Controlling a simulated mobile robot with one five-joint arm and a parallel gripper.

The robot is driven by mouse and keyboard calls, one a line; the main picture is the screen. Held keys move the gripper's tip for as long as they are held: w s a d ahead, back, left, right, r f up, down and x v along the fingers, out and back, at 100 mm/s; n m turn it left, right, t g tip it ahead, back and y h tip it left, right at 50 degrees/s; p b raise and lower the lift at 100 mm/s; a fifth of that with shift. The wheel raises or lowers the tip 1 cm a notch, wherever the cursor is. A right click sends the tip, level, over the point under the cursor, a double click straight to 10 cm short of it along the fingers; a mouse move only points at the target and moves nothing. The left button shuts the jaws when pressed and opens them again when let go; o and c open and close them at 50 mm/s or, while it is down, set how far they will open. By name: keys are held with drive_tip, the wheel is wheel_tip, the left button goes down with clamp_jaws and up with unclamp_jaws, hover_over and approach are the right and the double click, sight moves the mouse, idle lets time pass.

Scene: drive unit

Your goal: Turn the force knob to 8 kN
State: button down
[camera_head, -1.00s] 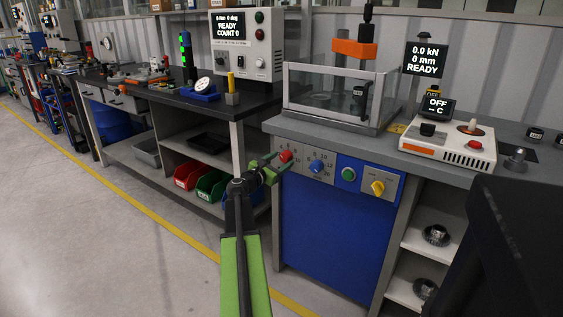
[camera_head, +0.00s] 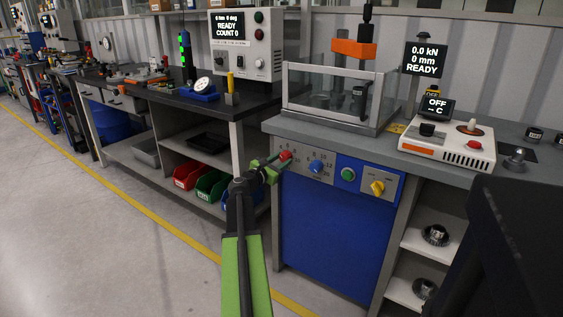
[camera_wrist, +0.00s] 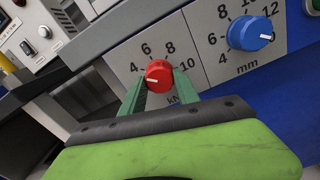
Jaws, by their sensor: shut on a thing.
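The red force knob (camera_wrist: 159,75) sits on the grey panel with 4, 6, 8, 10 and a partly hidden "kN" printed around it. Its white mark points left, nearest the visible 4. My gripper (camera_wrist: 160,82) has one green finger on each side of the knob and is shut on it. In the head view, my gripper (camera_head: 275,161) reaches the red knob (camera_head: 285,155) at the panel's upper left. The press display (camera_head: 425,59) reads 0.0 kN, 0 mm, READY.
A blue mm knob (camera_wrist: 250,33) is close on the right of the red one. The grey bench top (camera_head: 300,129) overhangs the panel. Red and green bins (camera_head: 211,184) stand at left.

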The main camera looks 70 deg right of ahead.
drive_tip(key=shift+w+d+r+m, duration=0.1)
drive_tip(key=shift+d+m, duration=0.1)
drive_tip(key=shift+m, duration=0.2)
drive_tip(key=m, duration=0.3)
drive_tip(key=shift+w+m, duration=0.1)
drive_tip(key=shift+m, duration=0.3)
drive_tip(key=m, duration=0.5)
drive_tip(key=shift+r, duration=0.1)
drive_tip(key=m, duration=0.5)
drive_tip(key=shift+w, duration=0.1)
drive_tip(key=m, duration=0.4)
drive_tip(key=shift+m, duration=0.4)
drive_tip(key=c, duration=0.9)
unclamp_jaws()
drive_tip(key=shift+m, duration=0.3)
